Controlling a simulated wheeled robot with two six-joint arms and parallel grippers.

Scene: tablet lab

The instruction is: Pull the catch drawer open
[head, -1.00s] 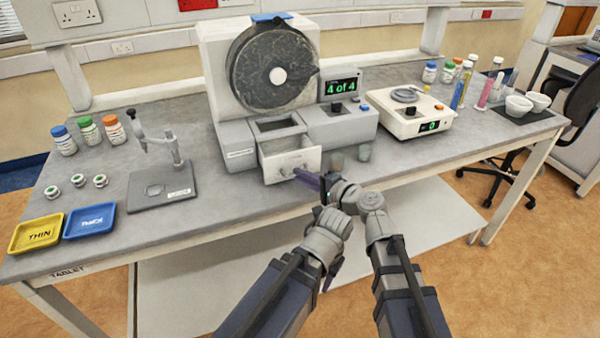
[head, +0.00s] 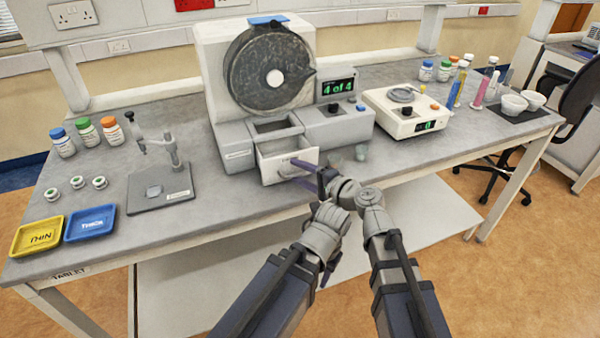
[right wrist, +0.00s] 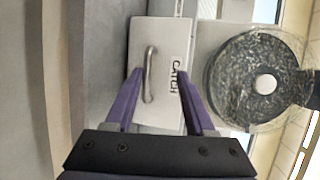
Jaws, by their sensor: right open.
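The catch drawer (head: 272,170) stands pulled out from the front of the grey machine base, and its inside shows from above. Its white front also fills the middle of the right wrist view (right wrist: 170,112), with the word CATCH and a curved metal handle (right wrist: 150,75). My right gripper (head: 304,178) is in front of the drawer. Its purple fingers are spread, with the handle between them in the right wrist view (right wrist: 157,80). My left gripper (head: 328,240) is low in front of the bench, beside my right arm; its fingers are mostly hidden.
The machine has a round drum (head: 270,70) and a display (head: 338,87) reading 4 of 4. A small clear cup (head: 361,152) stands right of the drawer. A scale (head: 405,110) is further right, a stand (head: 160,190) to the left. The bench's front edge is close below.

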